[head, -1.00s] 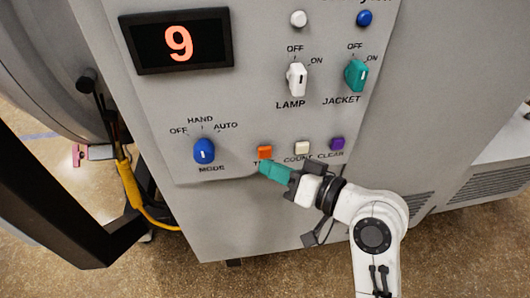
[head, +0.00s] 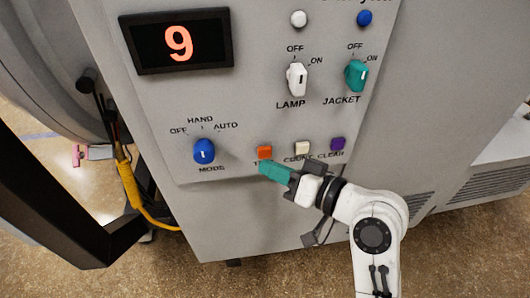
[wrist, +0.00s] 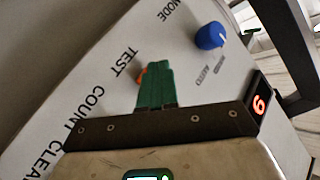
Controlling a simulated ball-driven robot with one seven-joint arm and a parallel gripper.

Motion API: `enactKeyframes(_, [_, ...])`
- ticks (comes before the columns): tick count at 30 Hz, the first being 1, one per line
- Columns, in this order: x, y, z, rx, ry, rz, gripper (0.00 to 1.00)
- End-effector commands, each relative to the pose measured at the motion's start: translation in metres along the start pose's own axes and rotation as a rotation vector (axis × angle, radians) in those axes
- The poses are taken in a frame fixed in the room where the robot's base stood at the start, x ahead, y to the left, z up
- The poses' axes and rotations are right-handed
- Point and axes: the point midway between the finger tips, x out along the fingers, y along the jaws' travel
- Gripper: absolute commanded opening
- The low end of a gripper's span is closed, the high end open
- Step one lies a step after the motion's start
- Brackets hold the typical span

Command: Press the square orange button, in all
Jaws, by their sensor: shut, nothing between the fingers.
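The square orange button (head: 265,152) sits on the grey panel above the partly covered TEST label, left of a white button. In the wrist view only a sliver of the orange button (wrist: 141,75) shows past the fingers. My gripper (head: 264,167) has teal fingers that are shut and empty. Its tips are just below the orange button in the head view; I cannot tell whether they touch it. In the wrist view my gripper (wrist: 154,66) covers most of the button. The display (head: 177,41) reads 9.
The white COUNT button (head: 302,147) and purple CLEAR button (head: 337,144) are close on the right. The blue MODE knob (head: 204,151) stands out on the left. The white LAMP knob (head: 297,79) and teal JACKET knob (head: 356,75) are above.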

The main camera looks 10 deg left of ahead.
Motion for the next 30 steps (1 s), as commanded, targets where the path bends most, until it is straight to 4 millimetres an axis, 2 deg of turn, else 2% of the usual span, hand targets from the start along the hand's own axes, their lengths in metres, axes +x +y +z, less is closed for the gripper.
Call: enactKeyframes(30, [0.0062, 0.0044, -0.0049, 0.000, 0.000, 0.000, 0.00])
